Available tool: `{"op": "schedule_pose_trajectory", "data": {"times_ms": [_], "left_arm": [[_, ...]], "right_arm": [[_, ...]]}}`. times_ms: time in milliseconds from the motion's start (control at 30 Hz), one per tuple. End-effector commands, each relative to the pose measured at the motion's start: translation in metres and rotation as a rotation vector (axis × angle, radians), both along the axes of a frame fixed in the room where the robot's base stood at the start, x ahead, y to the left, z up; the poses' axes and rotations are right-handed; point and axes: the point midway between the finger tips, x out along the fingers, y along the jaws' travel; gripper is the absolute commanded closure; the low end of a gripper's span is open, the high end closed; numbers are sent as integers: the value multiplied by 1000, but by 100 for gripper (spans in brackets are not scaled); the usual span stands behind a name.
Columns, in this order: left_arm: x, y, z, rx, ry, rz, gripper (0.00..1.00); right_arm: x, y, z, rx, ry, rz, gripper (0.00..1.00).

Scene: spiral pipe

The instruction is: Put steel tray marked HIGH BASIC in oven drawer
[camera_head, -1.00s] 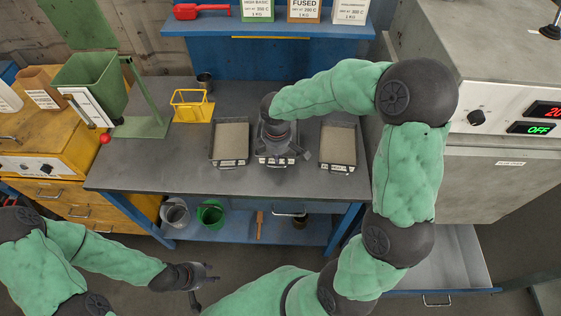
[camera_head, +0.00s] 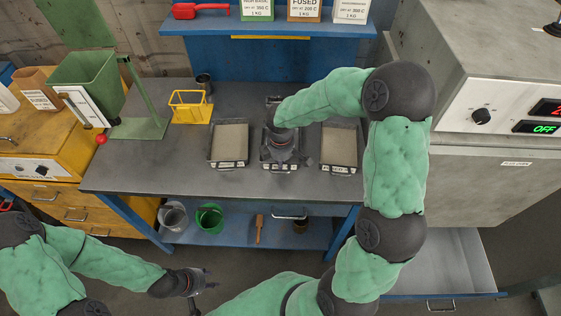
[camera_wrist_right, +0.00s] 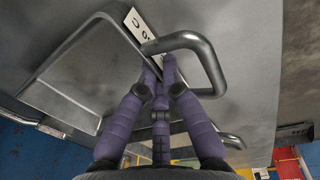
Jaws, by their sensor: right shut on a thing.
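Three steel trays stand side by side on the grey workbench (camera_head: 130,178): a left tray (camera_head: 229,143), a middle tray (camera_head: 268,141) and a right tray (camera_head: 339,145). Their front labels are too small to read in the head view. My right gripper (camera_head: 281,160) is over the middle tray and covers much of it. An open drawer (camera_head: 455,262) lies below the oven (camera_head: 510,165).
A green hopper (camera_head: 88,82) is further left. Buckets (camera_head: 209,217) sit on the lower blue shelf (camera_head: 280,229). My right arm spans the gap between bench and oven.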

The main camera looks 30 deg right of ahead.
Motion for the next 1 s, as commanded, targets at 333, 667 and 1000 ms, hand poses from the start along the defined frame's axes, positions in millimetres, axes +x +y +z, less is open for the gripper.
{"op": "schedule_pose_trajectory", "data": {"times_ms": [333,667,1000], "left_arm": [[0,0,-1,0,0,0,60],[0,0,8,0,0,0,60],[0,0,31,0,0,0,60]], "right_arm": [[0,0,-1,1,1,0,69],[0,0,19,0,-4,-1,69],[-6,3,87,0,-4,-1,69]]}}
